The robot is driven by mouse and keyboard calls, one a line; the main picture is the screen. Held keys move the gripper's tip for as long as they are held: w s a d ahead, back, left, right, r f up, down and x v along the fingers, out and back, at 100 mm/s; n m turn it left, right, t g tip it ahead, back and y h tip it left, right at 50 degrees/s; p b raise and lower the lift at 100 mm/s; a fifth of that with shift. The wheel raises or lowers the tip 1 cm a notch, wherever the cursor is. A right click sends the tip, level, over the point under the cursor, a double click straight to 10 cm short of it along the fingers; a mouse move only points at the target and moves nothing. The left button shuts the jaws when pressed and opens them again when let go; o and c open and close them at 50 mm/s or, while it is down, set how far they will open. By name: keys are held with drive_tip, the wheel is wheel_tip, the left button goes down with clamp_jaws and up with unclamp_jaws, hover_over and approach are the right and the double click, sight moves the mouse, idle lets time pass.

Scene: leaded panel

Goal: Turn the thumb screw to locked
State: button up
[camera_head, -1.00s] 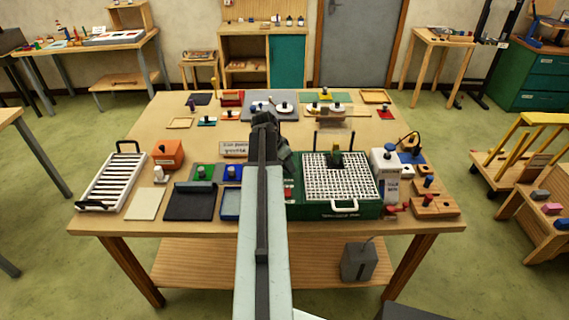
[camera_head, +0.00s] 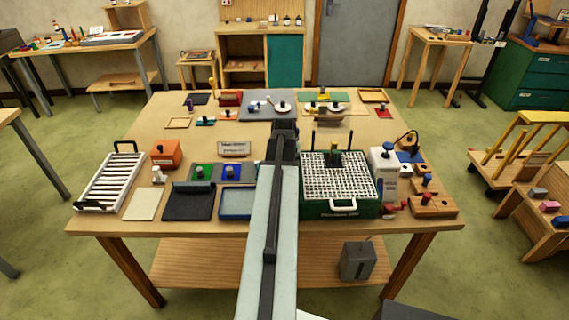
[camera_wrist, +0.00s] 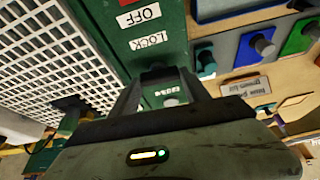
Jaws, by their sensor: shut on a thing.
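The green machine (camera_head: 340,208) with a white grid top stands at the front right of the table. In the wrist view its green side (camera_wrist: 158,35) carries the labels LOCK (camera_wrist: 149,40) and OFF (camera_wrist: 139,17). My gripper (camera_wrist: 158,76) is at that side, by the LOCK label, with its two fingers closed around a small dark knob, seemingly the thumb screw (camera_wrist: 156,70). The fingers hide most of the knob, so its turn cannot be read. In the head view my arm and gripper (camera_head: 285,136) cover this spot.
A blue tray (camera_head: 235,215) and a black board (camera_head: 188,212) lie left of my arm. Green and blue plates with knobs (camera_head: 201,172) sit behind them. A white bottle-like device (camera_head: 382,170) stands right of the machine.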

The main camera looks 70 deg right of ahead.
drive_tip(key=shift+d+n, duration=0.1)
drive_tip(key=shift+n, duration=0.3)
drive_tip(key=shift+w, duration=0.1)
drive_tip(key=o, duration=1.4)
drive_tip(key=p+v, duration=0.7)
drive_tip(key=v, duration=0.1)
drive_tip(key=shift+f, duration=0.1)
